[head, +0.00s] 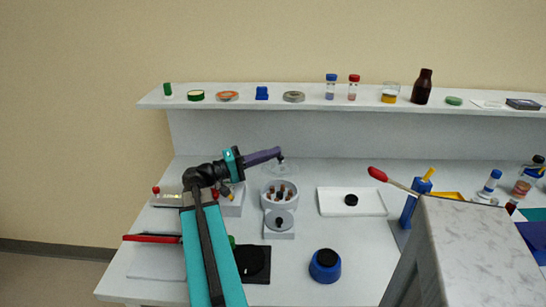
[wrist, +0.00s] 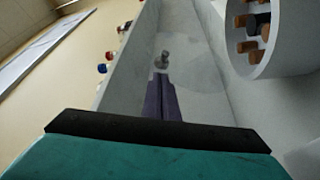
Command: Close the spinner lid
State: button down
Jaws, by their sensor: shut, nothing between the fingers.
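The spinner (head: 265,198) is a white round bowl with several brown-capped tubes in it. It also shows at the upper right of the wrist view (wrist: 282,62). Its clear lid (head: 292,169) stands raised at the back of the bowl, so the tubes are uncovered. The lid is faint in the wrist view (wrist: 195,75), with a small grey knob (wrist: 162,60) on it. My gripper (head: 279,151) has purple fingers, shut and empty. The fingertips (wrist: 162,80) are close to the knob, above and behind the bowl; I cannot tell whether they touch it.
A small balance (head: 279,234) stands in front of the spinner. A white tray (head: 335,209) with a black cap lies to the right, and a tube rack (head: 232,208) to the left. A shelf (head: 300,103) with jars and bottles runs along the back.

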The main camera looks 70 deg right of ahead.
jog(key=shift+a, duration=0.3)
jog(key=shift+w+a, duration=0.1)
jog(key=shift+w, duration=0.1)
dwell(0.4)
